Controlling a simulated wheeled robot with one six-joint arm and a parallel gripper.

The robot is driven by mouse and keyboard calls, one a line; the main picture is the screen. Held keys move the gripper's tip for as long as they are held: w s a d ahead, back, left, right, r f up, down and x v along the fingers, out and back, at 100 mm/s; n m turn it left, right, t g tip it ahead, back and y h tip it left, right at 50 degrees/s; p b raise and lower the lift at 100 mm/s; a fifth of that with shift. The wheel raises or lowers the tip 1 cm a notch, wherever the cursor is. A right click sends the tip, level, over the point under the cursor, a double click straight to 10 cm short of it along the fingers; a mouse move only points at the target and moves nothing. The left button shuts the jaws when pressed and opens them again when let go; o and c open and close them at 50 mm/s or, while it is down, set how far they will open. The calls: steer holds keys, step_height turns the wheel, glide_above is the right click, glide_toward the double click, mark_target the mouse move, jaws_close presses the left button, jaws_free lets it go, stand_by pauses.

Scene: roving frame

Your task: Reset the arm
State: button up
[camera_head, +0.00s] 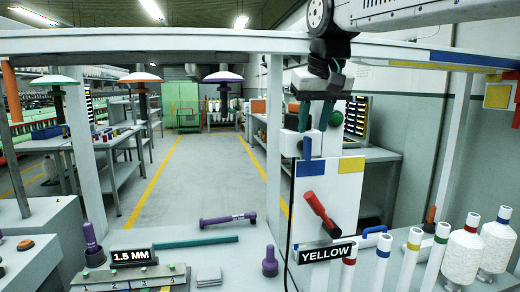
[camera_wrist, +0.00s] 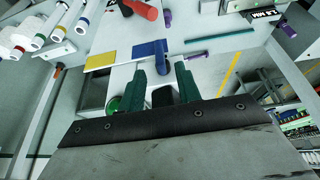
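My gripper (camera_head: 315,115) hangs from my arm at the upper right of the head view, above the workbench. Its two dark green fingers stand apart, and I see nothing held between them. The wrist view shows the open gripper (camera_wrist: 161,72) too, with a gap between the fingers. A blue cylinder (camera_head: 307,148) is just below the fingers, by a white box. In the wrist view the blue cylinder (camera_wrist: 162,60) shows beyond the gap; I cannot tell whether a finger touches it.
A white panel (camera_head: 335,217) with blue and yellow patches holds a red-handled part (camera_head: 320,213). White spools (camera_head: 462,253) and colour-banded tubes (camera_head: 409,258) stand at right. A purple tool (camera_head: 228,219) and green rod (camera_head: 195,242) lie on the bench. A frame beam crosses overhead.

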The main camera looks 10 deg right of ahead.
steer(key=s+d+f+g, duration=0.3)
steer(key=s+f, duration=2.1)
steer(key=s, duration=0.3)
steer(key=shift+w+d, duration=0.1)
steer(key=shift+d, duration=0.05)
